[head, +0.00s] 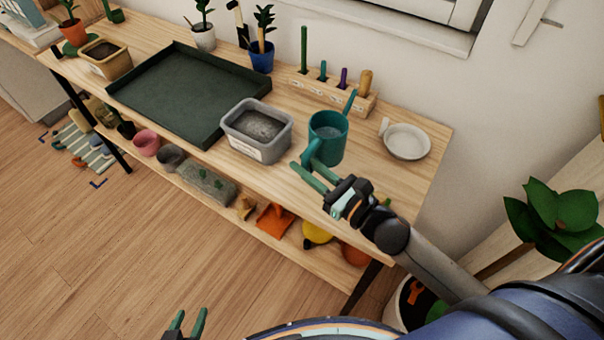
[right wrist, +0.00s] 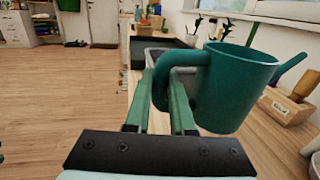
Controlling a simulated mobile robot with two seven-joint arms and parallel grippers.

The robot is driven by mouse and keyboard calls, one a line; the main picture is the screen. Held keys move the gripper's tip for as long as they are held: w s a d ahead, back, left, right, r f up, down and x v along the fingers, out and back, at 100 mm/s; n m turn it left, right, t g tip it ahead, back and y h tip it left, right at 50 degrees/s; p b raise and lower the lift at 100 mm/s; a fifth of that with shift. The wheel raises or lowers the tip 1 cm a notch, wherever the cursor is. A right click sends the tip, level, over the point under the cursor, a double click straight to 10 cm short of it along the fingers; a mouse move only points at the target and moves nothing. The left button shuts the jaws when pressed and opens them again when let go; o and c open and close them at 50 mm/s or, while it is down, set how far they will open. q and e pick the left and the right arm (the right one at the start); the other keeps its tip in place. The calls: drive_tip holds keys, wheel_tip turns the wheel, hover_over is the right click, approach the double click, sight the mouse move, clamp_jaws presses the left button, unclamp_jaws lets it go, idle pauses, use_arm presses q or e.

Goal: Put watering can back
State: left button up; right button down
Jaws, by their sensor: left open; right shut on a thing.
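The teal watering can (head: 327,138) stands upright at the right part of the wooden bench, between the grey tub and the white dish; I cannot tell whether its base touches the top. Its handle faces my right gripper (head: 306,172), which is shut on that handle. In the right wrist view the can (right wrist: 236,88) fills the right side, its handle between the green fingers (right wrist: 165,100) and its spout pointing right. My left gripper (head: 187,324) is open and empty at the bottom edge of the head view, over the floor.
A grey tub (head: 233,136), a dark tray (head: 150,106), a tool rack (head: 345,97) and a white dish (head: 424,147) stand on the bench (head: 372,185). Several pots and tools fill the lower shelf. A leafy plant (head: 552,213) is at right.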

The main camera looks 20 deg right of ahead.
drive_tip(key=shift+w+a+f, duration=0.1)
drive_tip(key=shift+w+f, duration=1.05)
drive_tip(key=shift+f, duration=0.1)
drive_tip(key=shift+f+b, duration=0.3)
drive_tip(key=shift+f, duration=1.15)
drive_tip(key=shift+f, duration=0.15)
drive_tip(key=c, duration=0.8)
unclamp_jaws()
drive_tip(key=shift+s+f, duration=0.1)
drive_tip(key=shift+o, duration=0.2)
